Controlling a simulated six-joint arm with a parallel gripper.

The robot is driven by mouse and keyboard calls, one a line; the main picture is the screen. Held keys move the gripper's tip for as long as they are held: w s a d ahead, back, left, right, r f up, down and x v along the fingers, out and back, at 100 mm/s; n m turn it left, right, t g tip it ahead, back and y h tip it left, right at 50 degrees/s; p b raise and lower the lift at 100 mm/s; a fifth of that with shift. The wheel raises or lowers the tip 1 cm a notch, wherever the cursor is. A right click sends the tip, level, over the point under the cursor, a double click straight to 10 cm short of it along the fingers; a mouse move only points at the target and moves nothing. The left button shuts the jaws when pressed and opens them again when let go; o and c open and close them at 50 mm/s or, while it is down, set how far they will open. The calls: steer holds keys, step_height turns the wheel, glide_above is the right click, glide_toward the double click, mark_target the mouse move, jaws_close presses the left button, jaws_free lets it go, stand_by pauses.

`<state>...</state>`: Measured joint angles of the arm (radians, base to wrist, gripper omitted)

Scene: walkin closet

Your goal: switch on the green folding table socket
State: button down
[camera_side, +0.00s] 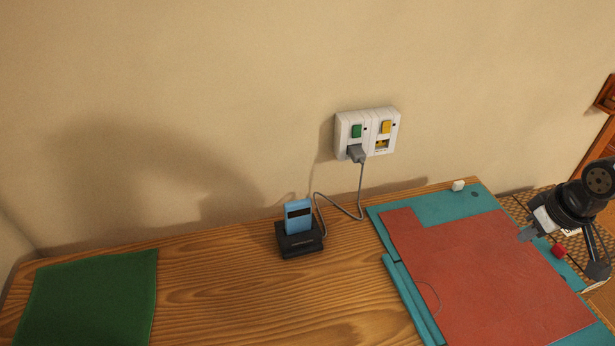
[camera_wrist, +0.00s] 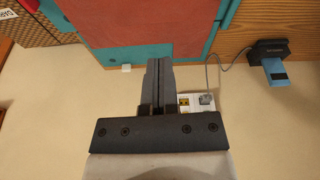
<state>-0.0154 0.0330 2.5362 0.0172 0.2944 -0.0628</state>
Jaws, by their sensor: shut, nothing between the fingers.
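A white double socket (camera_side: 344,124) is on the wall above the wooden table. It has a green switch (camera_side: 357,131) on the left and a yellow switch (camera_side: 386,127) on the right. A grey plug (camera_side: 356,153) sits in the outlet below the green switch; the outlet below the yellow one is empty. Whether either switch is on, I cannot tell. My gripper (camera_side: 526,234) is shut and empty above the mat, to the right of and lower than the socket.
A grey cord (camera_side: 340,205) runs from the plug to a black dock (camera_side: 300,243) holding a blue device (camera_side: 298,214). A red sheet (camera_side: 480,270) lies on a teal mat (camera_side: 458,206). A green cloth (camera_side: 88,297) lies at left. A small white block (camera_side: 458,186) is near the wall.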

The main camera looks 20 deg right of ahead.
mark_target(357, 137)
steer(key=w+a+f+n+t, duration=0.1)
steer(key=w+a+n+t, duration=0.5)
steer(key=w, duration=0.6)
steer(key=w+a+f+n+t, duration=0.2)
steer(key=w+a+n+t, duration=0.5)
steer(key=w+a+n, duration=0.2)
steer(key=shift+w+a+f+n, duration=0.3)
steer(key=shift+w+n, duration=0.8)
steer(key=shift+w, duration=0.8)
steer(key=shift+w, duration=0.2)
steer(key=shift+w+f, duration=0.3)
steer(key=shift+w, duration=1.95)
steer(key=shift+w+f, duration=0.25)
steer(key=shift+w, duration=2)
steer(key=shift+w+f, duration=0.3)
steer(key=shift+w, duration=1.95)
steer(key=shift+t, duration=0.3)
